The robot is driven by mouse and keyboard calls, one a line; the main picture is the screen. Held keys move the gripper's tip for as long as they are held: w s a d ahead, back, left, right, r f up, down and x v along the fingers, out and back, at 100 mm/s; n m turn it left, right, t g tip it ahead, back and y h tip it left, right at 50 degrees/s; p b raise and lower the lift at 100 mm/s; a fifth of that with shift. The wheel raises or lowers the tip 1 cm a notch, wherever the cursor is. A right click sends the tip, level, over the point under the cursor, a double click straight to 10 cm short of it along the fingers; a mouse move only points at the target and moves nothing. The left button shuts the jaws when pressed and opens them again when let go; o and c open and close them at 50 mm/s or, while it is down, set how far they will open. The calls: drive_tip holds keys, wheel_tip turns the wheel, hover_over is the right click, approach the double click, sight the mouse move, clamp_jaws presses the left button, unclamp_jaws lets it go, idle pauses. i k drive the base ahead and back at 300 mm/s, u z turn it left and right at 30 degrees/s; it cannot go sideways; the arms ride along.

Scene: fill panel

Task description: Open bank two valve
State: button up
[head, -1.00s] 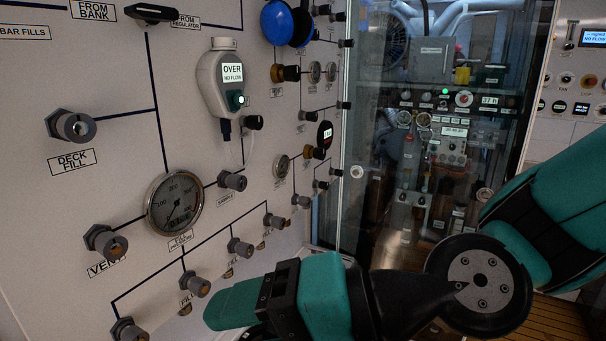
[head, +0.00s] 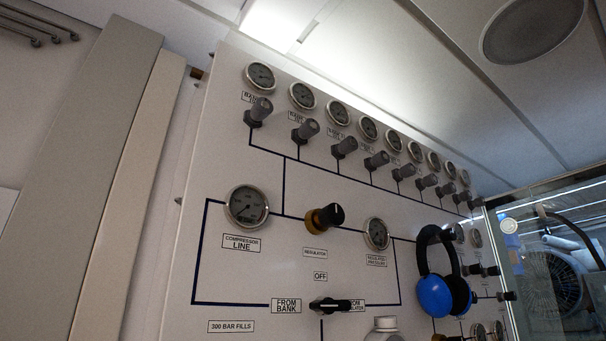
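A row of grey bank valve knobs runs along the upper part of the panel, each below a round gauge. The leftmost valve knob (head: 259,111) sits below the first gauge (head: 261,76). The second valve knob (head: 306,130) from the left sits below the second gauge (head: 302,96), with a small label (head: 297,117) between them. The label starts like "BANK", but its number is too small to read. A third valve knob (head: 345,147) follows to the right. Whether any valve is open cannot be told. My gripper is not in view.
Below the row are a compressor line gauge (head: 246,206), a regulator knob (head: 324,218) and a black selector handle (head: 330,305). Blue ear defenders (head: 436,292) hang on the panel at right. A glass door (head: 560,265) stands further right. The ceiling (head: 440,60) slopes close above.

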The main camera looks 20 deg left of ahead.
sight(309, 128)
drive_tip(key=z, duration=0.05)
drive_tip(key=k, duration=0.45)
drive_tip(key=u, duration=0.45)
drive_tip(key=i, duration=0.3)
drive_tip(key=u, duration=0.6)
